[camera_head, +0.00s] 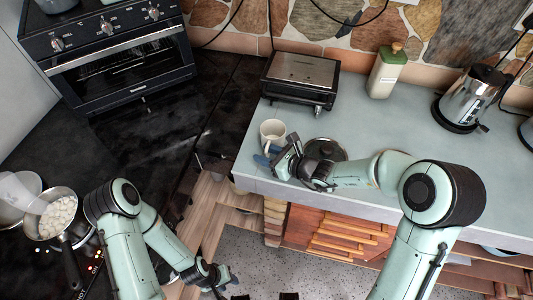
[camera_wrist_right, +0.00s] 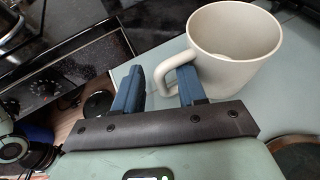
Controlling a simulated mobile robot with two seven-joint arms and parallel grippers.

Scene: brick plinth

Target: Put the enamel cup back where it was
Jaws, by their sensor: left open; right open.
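The cream enamel cup (camera_head: 272,132) stands upright on the grey counter near its left edge, and it also shows in the right wrist view (camera_wrist_right: 240,62). My right gripper (camera_head: 272,157) is at the cup's near side, open. In the right wrist view its two blue fingers (camera_wrist_right: 158,88) lie either side of the outer bar of the cup's handle, with one finger at the handle's opening. I cannot tell whether they touch it. My left gripper (camera_head: 226,280) is low, over the floor near the wooden cabinet, open and empty.
A black and steel grill (camera_head: 302,77) stands behind the cup. A dark round lid or plate (camera_head: 330,149) lies right of it, partly behind my right arm. A bottle (camera_head: 387,70) and a kettle (camera_head: 472,94) stand further right. A pan (camera_head: 60,216) is at left.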

